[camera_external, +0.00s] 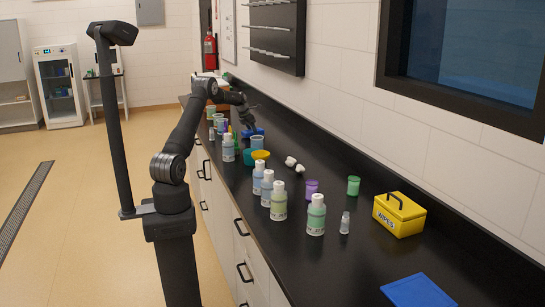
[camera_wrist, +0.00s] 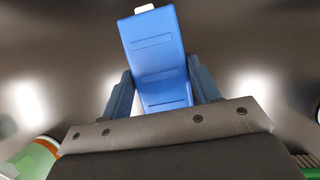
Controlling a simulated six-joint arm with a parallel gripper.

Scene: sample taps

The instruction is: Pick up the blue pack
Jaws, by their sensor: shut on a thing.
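The blue pack (camera_wrist: 155,55) is a blue box-like thing with a small white tab at its top end in the wrist view. My gripper (camera_wrist: 163,88) is shut on it, with one finger along each side. In the external view my gripper (camera_external: 246,118) is small, over the far part of the black counter, with the blue pack (camera_external: 254,132) just below it. I cannot tell whether the pack touches the counter.
Several bottles (camera_external: 278,200) stand along the front of the black counter (camera_external: 345,265). A teal and yellow item (camera_external: 260,155), a blue cup (camera_external: 257,143) and white pieces (camera_external: 291,162) are near the gripper. A yellow wipes box (camera_external: 399,215) and blue mat (camera_external: 418,291) lie nearer.

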